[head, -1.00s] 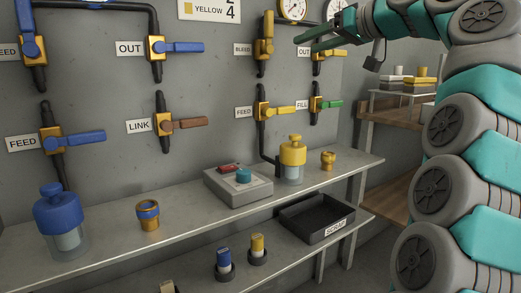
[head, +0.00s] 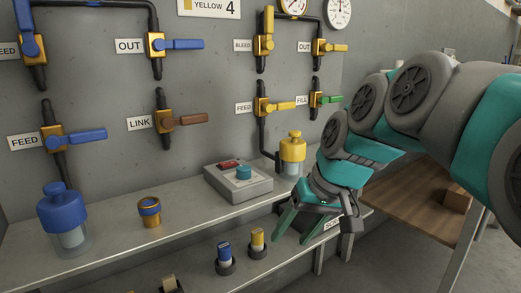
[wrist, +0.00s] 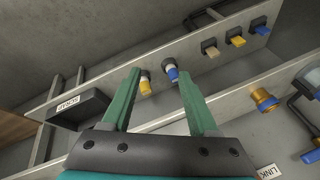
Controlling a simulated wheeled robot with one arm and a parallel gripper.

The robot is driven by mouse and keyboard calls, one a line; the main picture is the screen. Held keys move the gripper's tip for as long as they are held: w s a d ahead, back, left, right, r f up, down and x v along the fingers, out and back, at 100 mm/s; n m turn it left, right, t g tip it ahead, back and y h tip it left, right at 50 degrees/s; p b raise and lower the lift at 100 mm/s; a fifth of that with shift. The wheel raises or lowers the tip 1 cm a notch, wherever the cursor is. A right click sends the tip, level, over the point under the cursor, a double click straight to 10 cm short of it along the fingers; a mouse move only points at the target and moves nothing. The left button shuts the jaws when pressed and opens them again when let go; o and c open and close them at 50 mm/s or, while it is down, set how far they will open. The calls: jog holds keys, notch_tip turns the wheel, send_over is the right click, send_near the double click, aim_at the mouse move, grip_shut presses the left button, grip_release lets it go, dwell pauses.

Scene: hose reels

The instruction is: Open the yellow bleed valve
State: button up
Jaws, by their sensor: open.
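The yellow bleed valve (head: 265,44) is on the grey wall in the upper middle of the head view, beside a BLEED label (head: 243,45). Its yellow handle stands upright, in line with the dark pipe. My gripper (head: 290,242) is far below and to the right of it, pointing down at the lower shelf. In the wrist view my gripper (wrist: 159,73) is open and empty, with a yellow-capped piece (wrist: 145,82) and a blue-capped piece (wrist: 171,71) on the shelf beyond the fingertips. The bleed valve is not seen in the wrist view.
Below the bleed valve is a yellow FEED valve (head: 263,106); to the right are the OUT valve (head: 319,47) and green FILL valve (head: 317,98). A grey box (head: 238,181) and yellow-topped bottle (head: 293,150) stand on the upper shelf. My arm partly hides the scrap tray (wrist: 91,107).

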jog(key=s+d+f+m+g+h, duration=0.1)
jog(key=s+d+f, duration=0.3)
jog(key=s+f, duration=0.5)
jog(key=s+d+f+g+h, duration=0.3)
jog(key=s+f, duration=0.5)
jog(key=s, duration=0.6)
jog(key=shift+s+d+f+m+p, duration=0.3)
jog(key=shift+d+f+m+p, duration=0.1)
jog(key=shift+d, duration=0.5)
